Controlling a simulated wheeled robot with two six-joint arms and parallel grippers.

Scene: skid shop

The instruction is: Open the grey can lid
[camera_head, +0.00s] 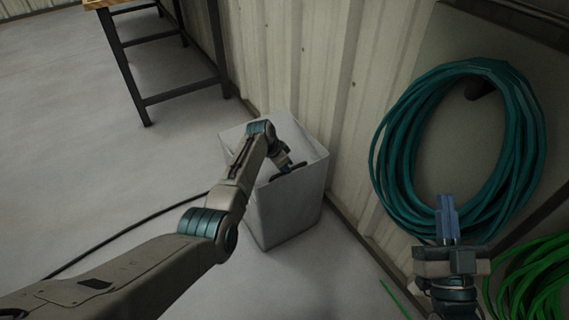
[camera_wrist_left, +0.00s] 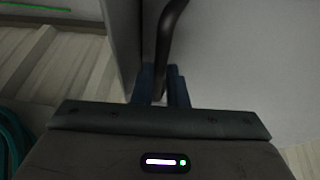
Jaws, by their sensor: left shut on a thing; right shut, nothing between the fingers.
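The grey can (camera_head: 284,215) is a pale square bin standing on the floor against the corrugated wall. My left arm reaches over its top. My left gripper (camera_head: 287,170) is at the can's upper front and is shut on the dark lid handle. In the left wrist view, the curved dark handle (camera_wrist_left: 168,45) runs down between the blue fingers of my left gripper (camera_wrist_left: 164,88). My arm hides part of the can's top, so how far the lid is raised is unclear. My right gripper (camera_head: 447,220) is shut and empty at the lower right, fingers upward.
A coiled teal hose (camera_head: 395,160) hangs on the wall at right, behind my right gripper. A green hose (camera_head: 535,285) lies below it. A dark-legged table (camera_head: 128,80) stands at upper left. A black cable (camera_head: 120,232) crosses otherwise clear floor at left.

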